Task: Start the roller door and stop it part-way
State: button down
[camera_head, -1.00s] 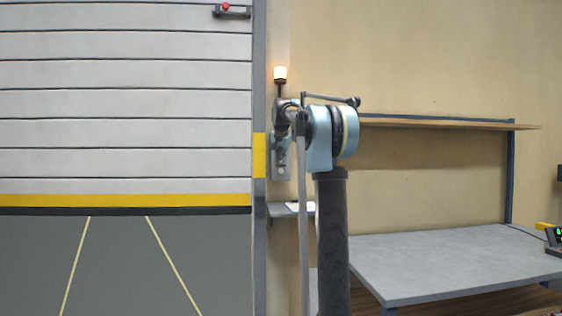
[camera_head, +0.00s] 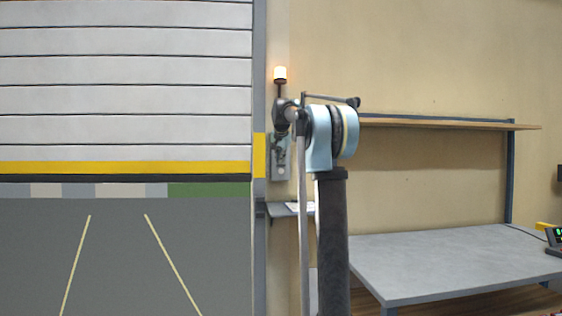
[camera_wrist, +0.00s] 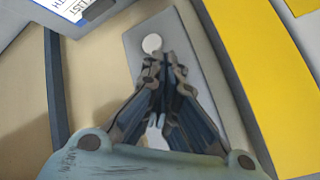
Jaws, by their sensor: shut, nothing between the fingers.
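The roller door (camera_head: 125,100), with light slats and a yellow and dark bottom edge, is part-way up at the left in the head view. A gap shows beneath it. The grey control panel (camera_head: 281,172) is on the wall right of the door frame. The panel also shows in the wrist view (camera_wrist: 205,95), with a round white button (camera_wrist: 152,43) just beyond my fingertips. A second pale part is mostly hidden behind my fingers. My gripper (camera_wrist: 165,60) is shut and empty in front of the panel; I cannot tell whether it touches.
A yellow-marked door post (camera_head: 259,155) stands left of the panel. A small shelf (camera_head: 285,209) with a paper is below it. A grey workbench (camera_head: 450,262) and a wall shelf (camera_head: 440,123) are at the right. The floor before the door is clear.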

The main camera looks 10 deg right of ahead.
jog(key=shift+w, duration=0.75)
dwell(0.8)
jog(key=shift+s, duration=0.8)
jog(key=s, duration=0.5)
dwell(0.5)
dwell(0.3)
